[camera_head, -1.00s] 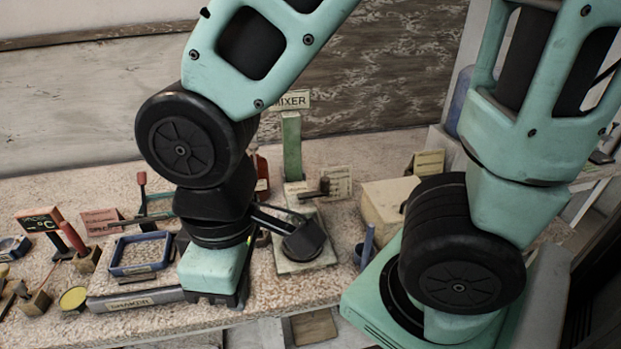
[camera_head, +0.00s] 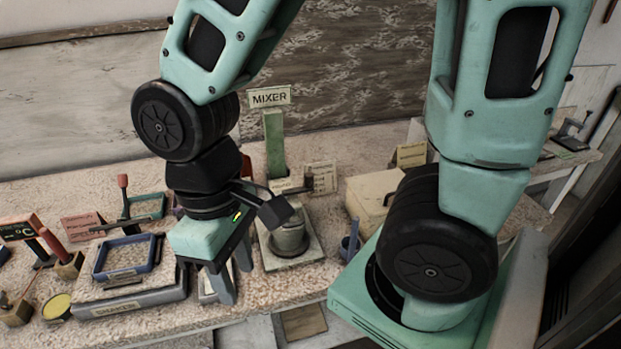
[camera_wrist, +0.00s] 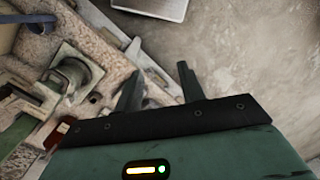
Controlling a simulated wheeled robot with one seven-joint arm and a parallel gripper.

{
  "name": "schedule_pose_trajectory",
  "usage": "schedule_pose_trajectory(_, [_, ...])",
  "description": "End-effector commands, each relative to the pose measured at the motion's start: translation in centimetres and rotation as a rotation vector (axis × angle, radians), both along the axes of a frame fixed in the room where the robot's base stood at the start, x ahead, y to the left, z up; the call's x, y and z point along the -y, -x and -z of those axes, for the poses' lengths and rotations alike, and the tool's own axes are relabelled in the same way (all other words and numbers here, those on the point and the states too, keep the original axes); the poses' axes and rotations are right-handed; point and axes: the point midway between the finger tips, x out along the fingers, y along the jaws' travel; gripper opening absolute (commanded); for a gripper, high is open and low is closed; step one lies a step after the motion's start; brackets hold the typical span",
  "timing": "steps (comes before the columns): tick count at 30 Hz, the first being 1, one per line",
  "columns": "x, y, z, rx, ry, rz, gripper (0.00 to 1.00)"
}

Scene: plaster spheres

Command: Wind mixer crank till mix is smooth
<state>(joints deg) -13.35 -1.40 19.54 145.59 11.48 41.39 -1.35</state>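The mixer stands right of my gripper in the head view: a green post (camera_head: 273,143) under a MIXER sign (camera_head: 269,96), on a pale base plate (camera_head: 305,252). A grey round pot (camera_head: 289,240) sits on the plate, partly hidden by my wrist camera part. A dark upright knob (camera_head: 309,181), apparently the crank handle, shows behind the pot. The mix inside the pot is not visible. My gripper (camera_head: 237,286) is left of the pot, apart from it, near the table's front edge. In the wrist view my gripper (camera_wrist: 159,72) has its fingers apart, empty; the pot (camera_wrist: 72,76) is to their left.
A shaker (camera_head: 131,300) with a blue tray (camera_head: 124,258) is left of my gripper. A red-handled lever (camera_head: 123,188) stands behind it. A cream box (camera_head: 372,196) and a blue upright piece (camera_head: 349,247) are right of the mixer. Floor lies beyond the front edge.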

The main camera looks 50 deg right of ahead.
Motion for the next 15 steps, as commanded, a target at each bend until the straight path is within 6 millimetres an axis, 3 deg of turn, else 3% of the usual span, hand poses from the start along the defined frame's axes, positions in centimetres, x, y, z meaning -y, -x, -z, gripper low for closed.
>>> schedule_pose_trajectory(3, [3.5,-1.4,1.2,-0.168,-0.014,0.261,0.40])
schedule_pose_trajectory(8, [7.6,-2.4,2.3,-0.385,-0.084,0.593,0.40])
schedule_pose_trajectory(15, [13.6,-3.4,3.2,-0.678,-0.296,1.072,0.40])
